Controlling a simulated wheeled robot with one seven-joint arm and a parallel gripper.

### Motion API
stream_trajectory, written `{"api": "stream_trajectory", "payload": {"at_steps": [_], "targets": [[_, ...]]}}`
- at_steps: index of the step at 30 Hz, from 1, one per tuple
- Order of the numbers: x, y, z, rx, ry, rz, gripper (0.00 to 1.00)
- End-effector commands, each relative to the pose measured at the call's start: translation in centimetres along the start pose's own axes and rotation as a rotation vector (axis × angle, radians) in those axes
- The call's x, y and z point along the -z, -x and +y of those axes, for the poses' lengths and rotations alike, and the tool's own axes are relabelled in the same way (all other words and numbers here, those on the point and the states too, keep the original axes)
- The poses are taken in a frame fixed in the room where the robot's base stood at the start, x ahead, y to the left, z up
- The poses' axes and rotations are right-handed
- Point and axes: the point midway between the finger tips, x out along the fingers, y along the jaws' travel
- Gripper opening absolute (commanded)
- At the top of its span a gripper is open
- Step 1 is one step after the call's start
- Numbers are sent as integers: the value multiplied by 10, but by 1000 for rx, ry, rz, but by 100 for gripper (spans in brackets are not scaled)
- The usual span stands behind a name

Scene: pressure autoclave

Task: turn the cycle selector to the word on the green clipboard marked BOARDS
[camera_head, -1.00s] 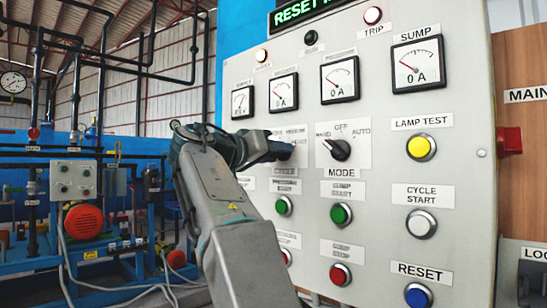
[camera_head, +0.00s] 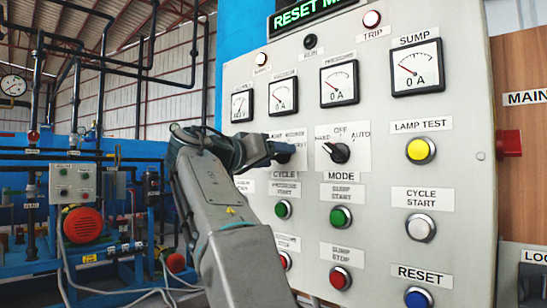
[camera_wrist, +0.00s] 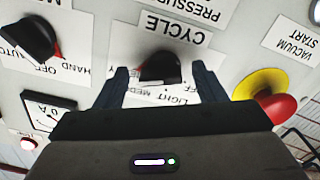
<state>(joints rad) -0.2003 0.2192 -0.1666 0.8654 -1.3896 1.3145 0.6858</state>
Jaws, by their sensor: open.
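The black cycle selector knob (camera_wrist: 160,68) sits on its white plate under the CYCLE label, which shows upside down in the wrist view. A bit of red shows at the knob's left side. The words LIGHT and MED-something show on the plate, partly hidden by my gripper. My gripper (camera_wrist: 160,71) is open, with one finger on each side of the knob; I cannot tell whether they touch it. In the head view my gripper (camera_head: 285,148) covers most of the knob (camera_head: 284,158). The green clipboard is in neither view.
The MODE knob (camera_head: 337,152) is close to the right of the cycle knob. Green and red push buttons stand below, with gauges above. A red emergency-stop button on yellow (camera_wrist: 268,95) is near my gripper in the wrist view.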

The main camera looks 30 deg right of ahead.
Motion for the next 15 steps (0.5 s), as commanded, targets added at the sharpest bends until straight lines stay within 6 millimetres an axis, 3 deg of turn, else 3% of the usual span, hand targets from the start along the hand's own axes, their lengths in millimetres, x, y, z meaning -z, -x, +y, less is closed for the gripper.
{"api": "stream_trajectory", "payload": {"at_steps": [5, 15], "targets": [[0, 28, 0, 5, -2, 2, 64], [1, 103, 0, 5, 0, 2, 64]]}}
